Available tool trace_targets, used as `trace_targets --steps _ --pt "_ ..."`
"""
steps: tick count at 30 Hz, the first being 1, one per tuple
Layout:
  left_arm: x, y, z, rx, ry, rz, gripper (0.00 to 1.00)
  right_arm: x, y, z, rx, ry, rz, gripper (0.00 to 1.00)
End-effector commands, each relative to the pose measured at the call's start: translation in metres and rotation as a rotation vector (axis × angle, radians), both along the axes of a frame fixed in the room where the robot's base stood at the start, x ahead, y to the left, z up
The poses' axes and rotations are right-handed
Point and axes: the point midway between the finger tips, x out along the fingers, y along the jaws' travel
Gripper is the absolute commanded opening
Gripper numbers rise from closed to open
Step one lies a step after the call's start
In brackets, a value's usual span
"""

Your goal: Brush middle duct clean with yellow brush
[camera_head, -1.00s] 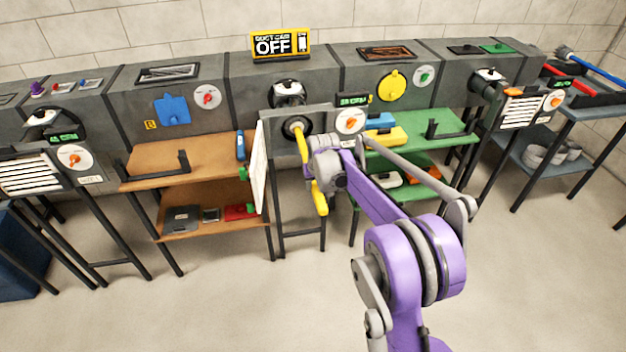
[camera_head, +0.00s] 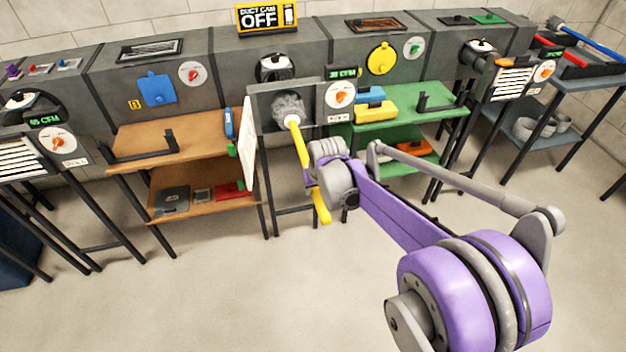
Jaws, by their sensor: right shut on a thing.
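The yellow brush (camera_head: 302,150) is in my right gripper (camera_head: 312,176), which is shut on its handle. The brush's round grey bristle head (camera_head: 289,108) shows at the mouth of the middle duct (camera_head: 264,110); I cannot tell how much of it is still inside. The handle slants down to the right from the head, with its lower end below the gripper. The duct's white door (camera_head: 248,150) stands open on the left. A dial with an orange knob (camera_head: 340,95) sits right of the opening. My left gripper is not in view.
A sign (camera_head: 267,17) above the middle duct reads "OFF". A brown shelf (camera_head: 160,140) stands left and a green shelf (camera_head: 400,113) right, holding blue and yellow boxes (camera_head: 376,110). The floor in front is clear.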

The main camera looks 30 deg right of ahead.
Motion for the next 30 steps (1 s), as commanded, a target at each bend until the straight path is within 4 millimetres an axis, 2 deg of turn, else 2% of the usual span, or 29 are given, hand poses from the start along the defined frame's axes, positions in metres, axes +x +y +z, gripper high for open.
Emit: trace_targets --steps 19,24,30 --pt "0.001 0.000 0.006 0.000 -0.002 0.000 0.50 -0.076 0.018 0.001 0.000 0.000 0.000 0.00" --pt "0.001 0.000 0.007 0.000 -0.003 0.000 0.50 -0.085 0.021 0.000 0.000 0.000 0.000 0.00" --pt "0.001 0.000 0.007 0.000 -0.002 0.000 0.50 -0.086 0.021 0.000 0.000 0.000 0.000 0.00"
